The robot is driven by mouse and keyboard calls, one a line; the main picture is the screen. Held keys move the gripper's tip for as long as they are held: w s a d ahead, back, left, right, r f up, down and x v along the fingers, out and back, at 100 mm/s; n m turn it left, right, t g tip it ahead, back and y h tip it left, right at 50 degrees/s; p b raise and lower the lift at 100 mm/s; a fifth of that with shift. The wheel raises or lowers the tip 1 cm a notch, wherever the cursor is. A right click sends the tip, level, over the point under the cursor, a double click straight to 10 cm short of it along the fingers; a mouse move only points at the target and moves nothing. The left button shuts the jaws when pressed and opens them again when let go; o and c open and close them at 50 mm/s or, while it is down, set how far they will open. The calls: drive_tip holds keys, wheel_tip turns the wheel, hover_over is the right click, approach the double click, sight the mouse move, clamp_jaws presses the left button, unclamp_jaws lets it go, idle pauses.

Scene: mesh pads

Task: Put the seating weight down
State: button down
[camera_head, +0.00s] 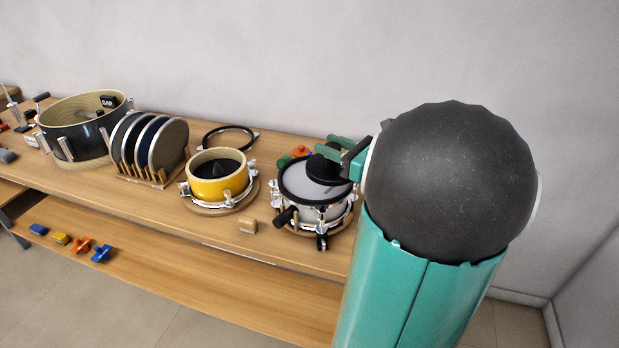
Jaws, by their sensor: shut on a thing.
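A black rounded weight (322,170), which I take for the seating weight, is at the right side of the white-headed drum (297,186). It covers part of the pale head. I cannot tell whether it touches the head or hangs just above it.
A black hoop (229,137) lies behind. A rack of discs (149,147) and a large dark drum (82,127) stand further left. Coloured clips lie on the lower shelf (190,280).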

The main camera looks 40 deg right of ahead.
drive_tip(key=shift+s+d+r, duration=0.25)
drive_tip(key=shift+s+d, duration=0.05)
drive_tip(key=shift+s, duration=0.15)
drive_tip(key=shift+w+d+f, duration=1.1)
drive_tip(key=shift+w+f, duration=1)
drive_tip(key=shift+f, duration=0.05)
drive_tip(key=shift+w+d+f, duration=1.05)
drive_tip(key=shift+w+f, duration=1.05)
drive_tip(key=shift+f, duration=0.1)
drive_tip(key=shift+w+d+f, duration=1.1)
drive_tip(key=shift+w+f, duration=1)
drive_tip(key=shift+f, duration=0.05)
drive_tip(key=shift+f, duration=0.1)
drive_tip(key=c, duration=0.9)
unclamp_jaws()
drive_tip(key=shift+f, duration=0.25)
drive_tip(key=shift+c, duration=0.2)
drive_tip(key=shift+s+r, duration=0.1)
drive_tip(key=shift+r, duration=0.05)
